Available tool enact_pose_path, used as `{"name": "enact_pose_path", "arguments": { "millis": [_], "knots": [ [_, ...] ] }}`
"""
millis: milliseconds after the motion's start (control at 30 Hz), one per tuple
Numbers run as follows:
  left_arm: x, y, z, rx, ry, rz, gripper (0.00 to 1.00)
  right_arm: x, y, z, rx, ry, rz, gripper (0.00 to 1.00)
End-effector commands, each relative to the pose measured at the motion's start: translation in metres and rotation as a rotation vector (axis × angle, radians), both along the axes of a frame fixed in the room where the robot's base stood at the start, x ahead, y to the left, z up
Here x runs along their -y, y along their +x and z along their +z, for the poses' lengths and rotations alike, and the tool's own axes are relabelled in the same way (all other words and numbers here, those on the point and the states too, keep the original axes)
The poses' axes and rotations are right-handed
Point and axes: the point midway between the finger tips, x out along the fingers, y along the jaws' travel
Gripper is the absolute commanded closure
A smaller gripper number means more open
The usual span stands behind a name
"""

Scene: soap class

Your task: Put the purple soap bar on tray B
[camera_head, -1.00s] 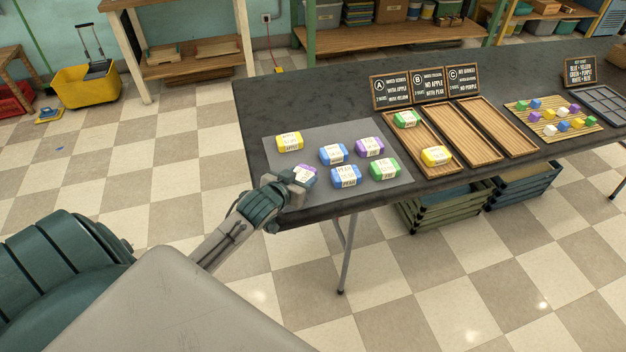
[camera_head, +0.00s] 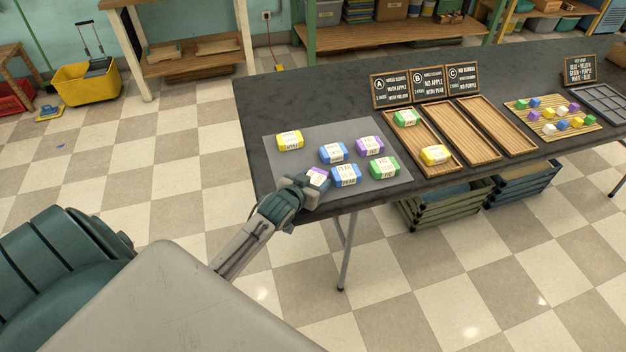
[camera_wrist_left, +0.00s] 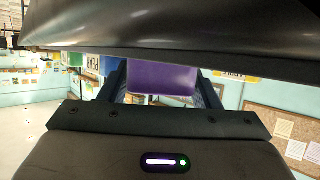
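My left gripper (camera_head: 308,187) is shut on a purple soap bar (camera_head: 317,177) with a white label, near the front edge of the grey mat. In the left wrist view the purple bar (camera_wrist_left: 162,79) sits between the two fingers. I cannot tell how far it is above the mat. Tray B (camera_head: 463,133), the middle wooden tray behind which sign B (camera_head: 430,84) stands, is empty. A second purple soap bar (camera_head: 370,146) lies on the mat. My right gripper is not in view.
Yellow, blue and green soaps lie on the mat (camera_head: 285,165) close to my gripper. Tray A (camera_head: 420,135), left of tray B, holds a green soap (camera_head: 406,118) and a yellow soap (camera_head: 436,155). Tray C (camera_head: 497,125) is empty. A slatted board with small cubes stands further right.

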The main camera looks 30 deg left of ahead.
Motion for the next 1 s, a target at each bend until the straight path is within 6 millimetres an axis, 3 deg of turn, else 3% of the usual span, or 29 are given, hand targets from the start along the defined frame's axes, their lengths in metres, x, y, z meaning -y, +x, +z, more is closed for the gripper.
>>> {"name": "enact_pose_path", "arguments": {
  "millis": [67,467,1000],
  "knots": [
    [0.000,0.000,0.000,0.000,0.000,0.000,0.28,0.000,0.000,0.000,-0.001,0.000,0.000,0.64],
    [0.000,-0.007,0.005,0.000,0.001,0.000,0.28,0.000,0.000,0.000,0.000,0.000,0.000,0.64],
    [0.007,-0.099,0.043,0.000,0.003,-0.001,0.28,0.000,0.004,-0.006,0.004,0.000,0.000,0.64]
  ]
}}
